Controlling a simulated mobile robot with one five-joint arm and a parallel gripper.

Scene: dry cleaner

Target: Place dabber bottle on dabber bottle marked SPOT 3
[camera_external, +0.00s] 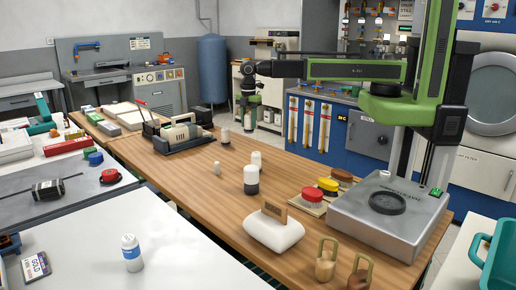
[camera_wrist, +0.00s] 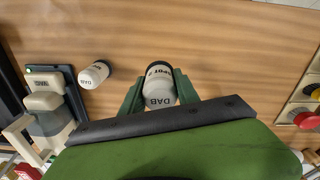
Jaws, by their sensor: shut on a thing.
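In the external view my gripper (camera_external: 249,107) hangs above the wooden table, and the held bottle is hard to make out. Another DAB bottle (camera_wrist: 95,74) stands apart to the left in the wrist view.
A grey-and-cream machine (camera_external: 182,132) stands at the table's far left. Red (camera_external: 312,195) and yellow (camera_external: 328,185) buttons and a white padded block (camera_external: 274,230) stand to the right and front. The wooden tabletop (camera_external: 190,185) is bare at the middle left.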

